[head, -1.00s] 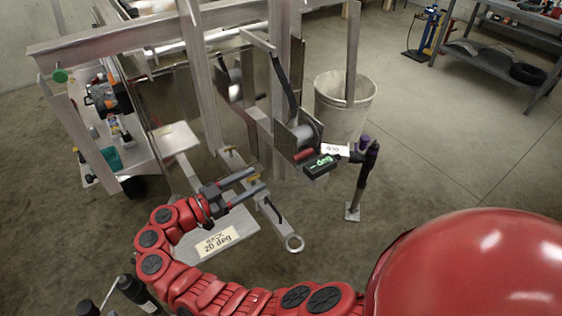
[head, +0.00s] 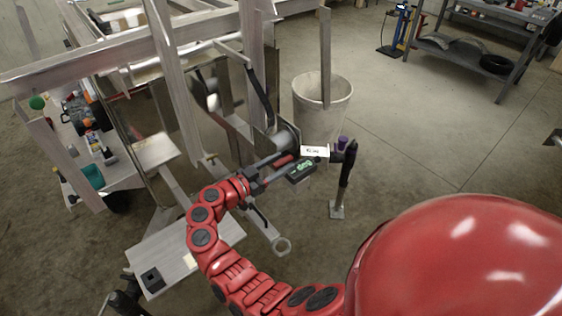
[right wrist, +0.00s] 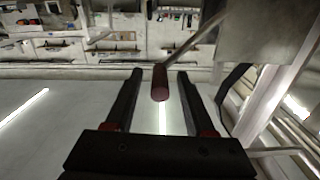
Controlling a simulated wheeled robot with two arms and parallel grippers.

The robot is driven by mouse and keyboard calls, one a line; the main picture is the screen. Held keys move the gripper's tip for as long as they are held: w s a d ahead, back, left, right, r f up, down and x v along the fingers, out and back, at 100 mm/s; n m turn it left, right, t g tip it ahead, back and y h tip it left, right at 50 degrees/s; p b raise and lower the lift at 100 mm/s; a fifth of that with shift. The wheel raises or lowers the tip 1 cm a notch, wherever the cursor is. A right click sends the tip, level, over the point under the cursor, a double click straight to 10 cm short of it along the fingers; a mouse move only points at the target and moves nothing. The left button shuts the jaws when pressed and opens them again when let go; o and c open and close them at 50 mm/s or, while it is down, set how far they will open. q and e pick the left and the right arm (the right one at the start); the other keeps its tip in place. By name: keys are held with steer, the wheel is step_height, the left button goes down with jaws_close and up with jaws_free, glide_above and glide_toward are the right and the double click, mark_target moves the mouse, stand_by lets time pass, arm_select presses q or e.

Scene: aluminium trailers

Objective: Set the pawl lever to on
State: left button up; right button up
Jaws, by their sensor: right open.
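A short red grip (head: 283,160) sits on the trailer winch, beside the winch drum (head: 286,139) in the head view. I take it for the pawl lever's handle, but its setting cannot be read. My right gripper (head: 280,165) is open, with its fingers reaching to this red grip and partly covering it.
A white label (head: 314,151) and a dark box with green lettering (head: 301,171) sit close to the right fingertips. A black-topped post (head: 345,175) and a bin (head: 325,105) stand just beyond. Trailer beams (head: 165,75) rise at the left. Open floor lies at the right.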

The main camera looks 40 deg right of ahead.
steer(key=shift+d, duration=0.4)
steer(key=c, duration=0.8)
jaws_close()
steer(key=shift+f, duration=0.2)
